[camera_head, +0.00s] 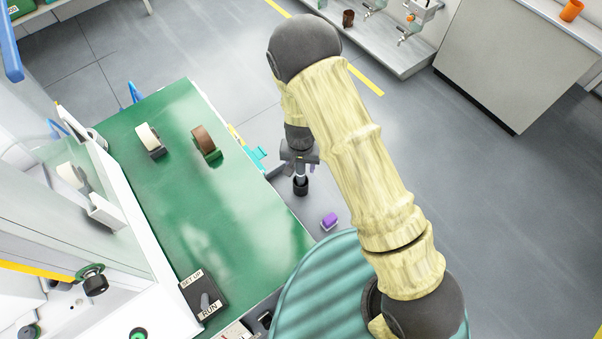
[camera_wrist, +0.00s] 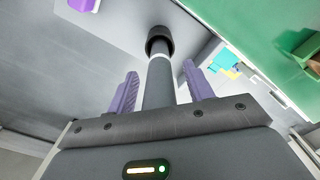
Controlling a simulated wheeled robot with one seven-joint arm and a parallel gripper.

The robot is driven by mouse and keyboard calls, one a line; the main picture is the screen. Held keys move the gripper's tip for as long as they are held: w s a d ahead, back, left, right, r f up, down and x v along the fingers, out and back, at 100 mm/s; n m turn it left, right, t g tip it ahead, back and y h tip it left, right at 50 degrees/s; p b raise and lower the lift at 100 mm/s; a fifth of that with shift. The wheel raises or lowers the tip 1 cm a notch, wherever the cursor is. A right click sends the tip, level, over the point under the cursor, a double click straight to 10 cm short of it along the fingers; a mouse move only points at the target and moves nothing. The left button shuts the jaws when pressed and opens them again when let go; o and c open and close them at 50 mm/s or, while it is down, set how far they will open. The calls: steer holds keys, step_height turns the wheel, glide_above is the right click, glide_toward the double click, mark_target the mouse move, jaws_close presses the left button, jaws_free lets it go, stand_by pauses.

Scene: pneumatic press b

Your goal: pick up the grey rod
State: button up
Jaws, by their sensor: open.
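The grey rod (camera_wrist: 160,86) shows in the wrist view, with a pale band and a wide black piece at its far end. It runs between the two purple fingers of my gripper (camera_wrist: 160,69), with a narrow gap on each side. In the head view my gripper (camera_head: 302,168) points down beside the green table's right edge, and the rod (camera_head: 300,178) shows just below it. The gripper is open. What the rod's black end rests on cannot be told.
A purple block (camera_head: 329,221) lies right of the table edge, near a teal ribbed surface (camera_head: 318,285). Grey floor is open at right.

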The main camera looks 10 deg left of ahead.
jaws_close()
steer(key=shift+r, duration=0.1)
step_height(320, 180, up, 10)
steer(key=shift+f+b, duration=0.1)
steer(key=shift+b, duration=0.6)
stand_by(0.5)
step_height(320, 180, up, 11)
steer(key=p, duration=0.9)
steer(key=shift+p, duration=0.4)
steer(key=shift+d, duration=0.1)
stand_by(0.5)
